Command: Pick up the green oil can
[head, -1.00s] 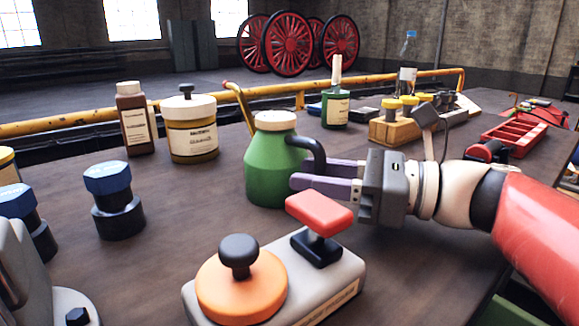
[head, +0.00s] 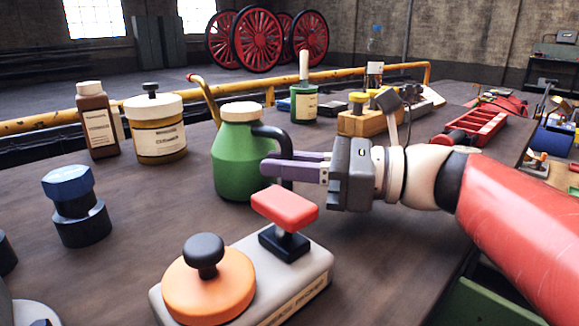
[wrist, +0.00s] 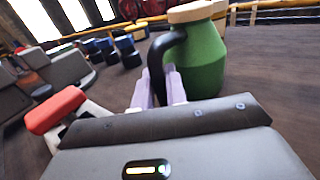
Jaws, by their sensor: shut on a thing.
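The green oil can (head: 238,168) stands upright on the dark bench, with a cream cap, a black handle on its right side and a thin yellow spout at the back left. My gripper (head: 277,167) reaches in from the right. Its pale purple fingers are shut on the black handle (head: 287,137). In the wrist view the fingers (wrist: 160,88) lie on either side of the handle, with the can's green body (wrist: 200,62) just beyond. I see no clear gap between the can and the bench.
A grey device with an orange disc (head: 208,283) and red-topped lever (head: 285,205) stands close in front. A cream-and-brown jar (head: 156,130), brown bottle (head: 97,122) and blue-topped bolt (head: 75,205) stand left.

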